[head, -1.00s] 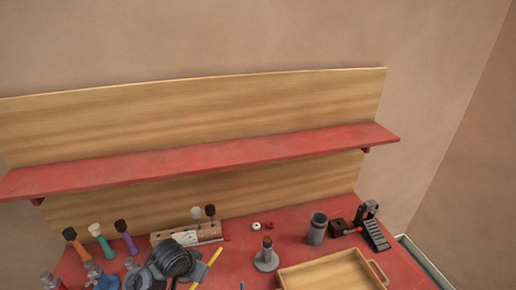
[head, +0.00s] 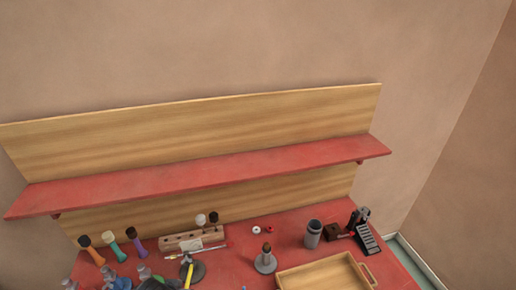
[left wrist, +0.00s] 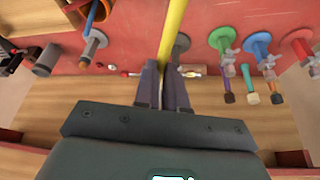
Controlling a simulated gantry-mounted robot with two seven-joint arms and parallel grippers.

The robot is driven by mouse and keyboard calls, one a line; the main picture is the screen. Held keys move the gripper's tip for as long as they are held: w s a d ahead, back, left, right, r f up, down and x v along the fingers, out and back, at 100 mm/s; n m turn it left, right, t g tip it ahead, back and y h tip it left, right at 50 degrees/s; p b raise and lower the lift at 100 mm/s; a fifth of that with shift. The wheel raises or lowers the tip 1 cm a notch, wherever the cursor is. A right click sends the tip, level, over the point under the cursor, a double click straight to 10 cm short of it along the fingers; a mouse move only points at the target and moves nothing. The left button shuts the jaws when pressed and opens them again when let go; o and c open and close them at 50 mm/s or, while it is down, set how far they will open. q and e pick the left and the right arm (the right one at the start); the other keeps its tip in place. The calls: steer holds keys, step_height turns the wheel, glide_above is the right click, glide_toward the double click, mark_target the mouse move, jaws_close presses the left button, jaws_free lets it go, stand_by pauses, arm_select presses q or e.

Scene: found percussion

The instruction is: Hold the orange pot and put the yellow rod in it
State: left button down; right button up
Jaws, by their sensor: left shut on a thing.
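The yellow rod (head: 187,276) shows at the lower edge of the head view, in front of a dark round stand. In the left wrist view the rod (left wrist: 174,25) runs up from between the fingers of my left gripper (left wrist: 163,70), which is shut on it. The rod's far end is cut off by the top of that view. My right gripper is not in view.
A wooden tray (head: 283,283) lies at the front right of the red table. A grey cup (head: 313,235) and a black ramp-like device (head: 367,236) stand behind it. A wooden block (head: 172,243) and several coloured-handled beaters are at the left. A red shelf (head: 210,182) overhangs the back.

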arm_select(q)
steer(key=p+v, duration=0.4)
steer(key=v, duration=0.2)
steer(key=shift+s, duration=0.25)
steer(key=shift+s+r+p, duration=0.2)
steer(key=shift+s+p, duration=0.05)
steer(key=shift+p, duration=0.25)
steer(key=shift+a, duration=0.1)
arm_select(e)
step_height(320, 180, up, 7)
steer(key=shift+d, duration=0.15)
